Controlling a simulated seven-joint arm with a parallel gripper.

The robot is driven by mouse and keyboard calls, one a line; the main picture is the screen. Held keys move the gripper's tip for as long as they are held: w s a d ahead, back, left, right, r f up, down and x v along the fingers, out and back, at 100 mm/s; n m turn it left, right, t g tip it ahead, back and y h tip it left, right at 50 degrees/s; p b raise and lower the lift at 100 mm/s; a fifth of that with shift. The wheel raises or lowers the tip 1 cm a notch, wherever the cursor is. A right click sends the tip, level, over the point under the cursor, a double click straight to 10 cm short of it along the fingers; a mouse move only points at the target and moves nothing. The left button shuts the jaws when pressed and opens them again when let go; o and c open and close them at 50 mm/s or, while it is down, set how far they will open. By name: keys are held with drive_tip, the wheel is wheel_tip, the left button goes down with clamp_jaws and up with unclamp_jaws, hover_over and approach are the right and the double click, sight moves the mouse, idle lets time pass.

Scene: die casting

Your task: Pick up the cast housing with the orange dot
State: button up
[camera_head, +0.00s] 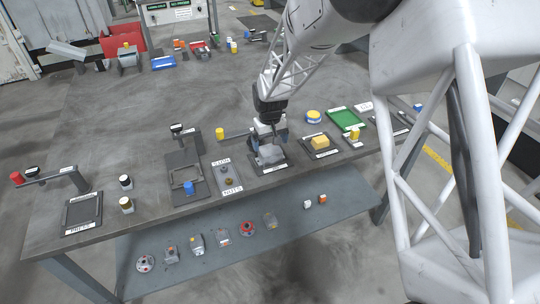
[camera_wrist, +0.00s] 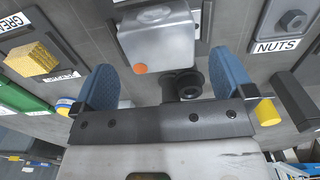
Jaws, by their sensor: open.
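The cast housing (camera_wrist: 155,38) is a light grey block with an orange dot (camera_wrist: 140,69) near one corner and a dark round port beside it. In the head view the grey housing (camera_head: 270,154) sits on a dark mat or tray on the table; its dot cannot be made out there. My gripper (camera_head: 269,133) is just above it, pointing down. In the wrist view my gripper (camera_wrist: 165,66) is open, with one blue finger on each side of the housing. A gap shows at both fingers, wider on the right.
A yellow block (camera_head: 320,142) on a tray is to the right. A parts tray labelled NUTS (camera_head: 229,180) is to the left, beside a dark fixture (camera_head: 184,160). Several castings lie on the lower shelf (camera_head: 290,235). A green tray (camera_head: 346,119) is farther right.

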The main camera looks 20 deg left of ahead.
sight(270, 149)
drive_tip(key=shift+f, duration=2.6)
drive_tip(key=c, duration=1.1)
drive_tip(key=shift+r, duration=0.15)
drive_tip(key=shift+r, duration=0.7)
wheel_tip(270, 149, up, 2)
drive_tip(key=shift+r, duration=0.1)
drive_tip(key=s+d, duration=0.3)
drive_tip(key=s, duration=0.1)
drive_tip(key=s+d, duration=0.3)
drive_tip(key=s, duration=0.1)
drive_tip(key=s+d+r, duration=0.1)
drive_tip(key=s+d, duration=0.2)
drive_tip(key=s, duration=0.2)
drive_tip(key=shift+d+r, duration=0.1)
drive_tip(key=shift+d, duration=0.1)
